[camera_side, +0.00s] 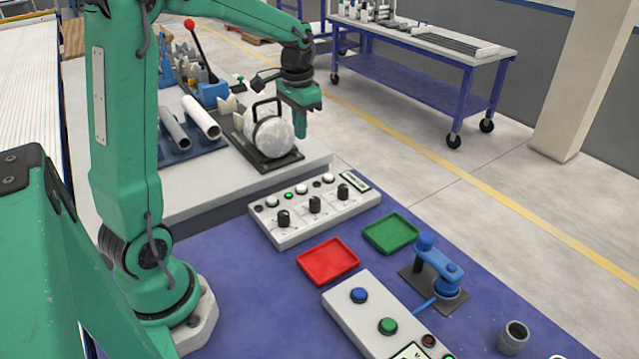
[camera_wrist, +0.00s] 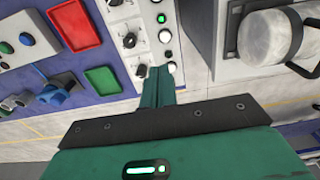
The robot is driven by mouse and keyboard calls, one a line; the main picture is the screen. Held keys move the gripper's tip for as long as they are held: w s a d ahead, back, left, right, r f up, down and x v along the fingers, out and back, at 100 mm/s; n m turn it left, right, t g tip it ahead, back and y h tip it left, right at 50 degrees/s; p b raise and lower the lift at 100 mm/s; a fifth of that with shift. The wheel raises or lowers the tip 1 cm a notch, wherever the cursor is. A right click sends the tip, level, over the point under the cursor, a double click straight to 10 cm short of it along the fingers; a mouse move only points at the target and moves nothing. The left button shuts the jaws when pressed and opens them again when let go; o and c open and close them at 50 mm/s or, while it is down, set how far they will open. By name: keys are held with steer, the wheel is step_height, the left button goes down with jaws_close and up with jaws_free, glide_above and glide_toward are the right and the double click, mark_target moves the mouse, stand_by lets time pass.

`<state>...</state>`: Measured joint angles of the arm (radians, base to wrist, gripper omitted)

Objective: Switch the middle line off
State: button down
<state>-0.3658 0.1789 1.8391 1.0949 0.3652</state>
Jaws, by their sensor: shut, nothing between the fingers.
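The grey control panel (camera_side: 300,222) carries three black knobs in a row. The middle knob (camera_side: 315,204) also shows in the wrist view (camera_wrist: 129,40). Behind the knobs is a row of small lamps and white buttons; one lamp (camera_side: 287,196) glows green, also in the wrist view (camera_wrist: 160,18). A white button (camera_side: 301,188) sits to its right, behind the middle knob. My gripper (camera_side: 301,134) is shut and empty, pointing down above the panel's far side. In the wrist view its fingers (camera_wrist: 158,75) are together and partly cover the panel's right end.
A red tray (camera_side: 328,261) and a green tray (camera_side: 391,232) lie in front of the panel. A second button box (camera_side: 372,312) and a blue device (camera_side: 438,268) stand nearer. A white cylinder with a black handle (camera_side: 271,139) sits behind the panel, close to my gripper.

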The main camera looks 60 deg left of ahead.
mark_target(301, 188)
steer(key=shift+w+a+f, duration=0.3)
steer(key=shift+a+f, duration=0.25)
steer(key=shift+a, duration=0.1)
steer(key=shift+f, duration=0.15)
step_height(301, 188, down, 14)
steer(key=shift+r, duration=0.1)
stand_by(0.7)
steer(key=shift+s+f, duration=0.1)
steer(key=shift+f, duration=1)
steer(key=shift+r, duration=0.1)
step_height(301, 188, up, 15)
steer(key=shift+w, duration=0.3)
